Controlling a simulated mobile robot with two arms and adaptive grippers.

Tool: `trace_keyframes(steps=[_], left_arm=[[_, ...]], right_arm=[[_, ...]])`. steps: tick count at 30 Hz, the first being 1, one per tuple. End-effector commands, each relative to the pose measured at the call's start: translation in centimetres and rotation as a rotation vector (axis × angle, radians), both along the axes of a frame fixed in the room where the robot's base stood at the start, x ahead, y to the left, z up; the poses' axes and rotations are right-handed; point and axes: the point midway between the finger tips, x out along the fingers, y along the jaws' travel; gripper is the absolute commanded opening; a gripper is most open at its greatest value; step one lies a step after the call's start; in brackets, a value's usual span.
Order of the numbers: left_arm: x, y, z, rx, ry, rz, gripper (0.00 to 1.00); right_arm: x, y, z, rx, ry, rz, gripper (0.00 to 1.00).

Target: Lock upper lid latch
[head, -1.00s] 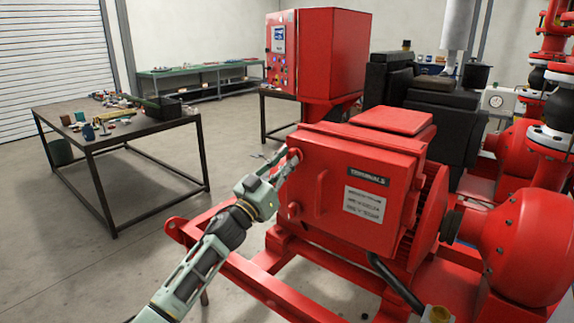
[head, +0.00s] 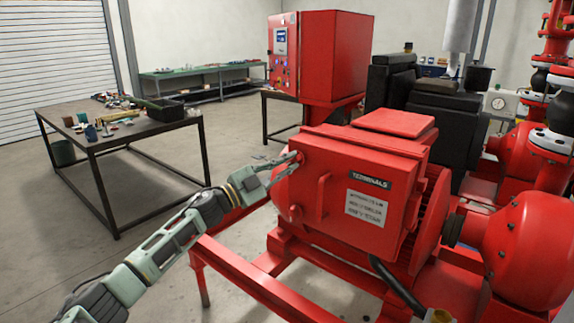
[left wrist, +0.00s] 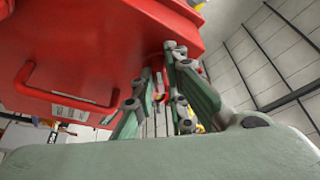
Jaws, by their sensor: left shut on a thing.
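The red terminal box lid (head: 335,196) carries a TERMINALS label and a bar handle (head: 323,193). Its upper latch (head: 299,156) is a small red part at the lid's upper left edge. The lower latch (head: 296,213) sits below it on the same edge. My left gripper (head: 294,160) is shut on the upper latch, its fingers reaching in from the left. In the left wrist view the fingers (left wrist: 163,85) close around a small red part under the red box. The fingers hide much of the latch, so its exact angle is unclear. My right gripper is not in view.
The red skid frame (head: 245,275) runs below and left of the box. A workbench (head: 150,127) with loose parts stands at the left. A red control cabinet (head: 325,55) stands behind the box. The floor between bench and skid is clear.

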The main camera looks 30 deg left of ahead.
Motion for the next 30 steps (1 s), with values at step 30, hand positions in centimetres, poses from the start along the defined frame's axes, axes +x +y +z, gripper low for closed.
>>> trace_keyframes(steps=[30], left_arm=[[0.0,0.2,0.8,0.692,-0.054,-0.002,0.00]], right_arm=[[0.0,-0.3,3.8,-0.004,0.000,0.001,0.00]])
